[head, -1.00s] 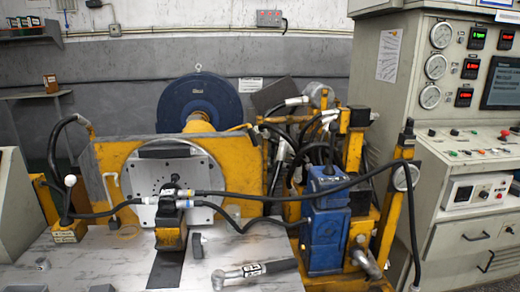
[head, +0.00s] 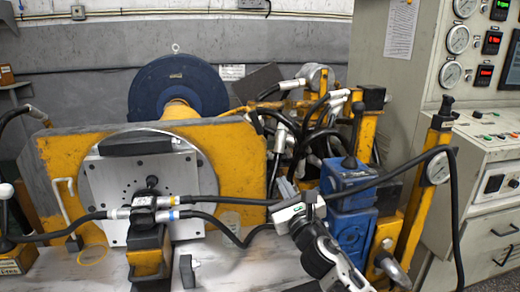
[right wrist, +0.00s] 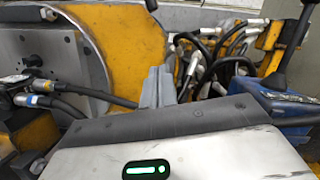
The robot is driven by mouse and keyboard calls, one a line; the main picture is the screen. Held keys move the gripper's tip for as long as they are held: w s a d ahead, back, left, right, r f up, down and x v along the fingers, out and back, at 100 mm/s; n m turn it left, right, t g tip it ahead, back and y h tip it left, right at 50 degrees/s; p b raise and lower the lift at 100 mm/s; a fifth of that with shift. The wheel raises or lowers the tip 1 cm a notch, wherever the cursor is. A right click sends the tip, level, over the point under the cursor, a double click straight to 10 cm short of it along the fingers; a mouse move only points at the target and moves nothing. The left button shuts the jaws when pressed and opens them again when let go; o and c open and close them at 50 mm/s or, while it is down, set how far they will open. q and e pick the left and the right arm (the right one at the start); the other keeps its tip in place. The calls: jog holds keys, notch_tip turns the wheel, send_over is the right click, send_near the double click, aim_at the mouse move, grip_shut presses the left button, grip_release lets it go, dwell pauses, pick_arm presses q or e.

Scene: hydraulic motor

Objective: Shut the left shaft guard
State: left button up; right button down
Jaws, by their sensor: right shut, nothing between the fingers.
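A yellow upright plate (head: 248,165) carries a round grey flange and a square metal plate (head: 108,190) in the head view. A dark block (head: 135,145) sits at the top of the square plate. A white handle (head: 66,206) is on the yellow plate's left side. I cannot tell which part is the left shaft guard. My right gripper (head: 284,190) is shut and empty, in front of the yellow plate's right edge and left of the blue pump. Its closed fingers (right wrist: 158,86) point away in the right wrist view. My left gripper is out of view.
A yellow block with hose fittings (head: 148,255) stands on the table, and black hoses cross in front of the plate. A blue pump (head: 350,205) and yellow post (head: 418,200) stand right. A blue motor (head: 175,82) is behind. A control cabinet (head: 485,180) is far right.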

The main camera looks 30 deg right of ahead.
pick_arm(q)
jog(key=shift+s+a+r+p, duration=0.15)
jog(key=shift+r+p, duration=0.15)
jog(key=shift+p, duration=0.85)
pick_arm(e)
jog(key=w+r, duration=0.6)
jog(key=w, duration=0.4)
jog(key=shift+d+r+n, duration=0.25)
jog(key=shift+r+n, duration=0.05)
jog(key=shift+r, duration=0.05)
jog(key=shift+w+r, duration=0.1)
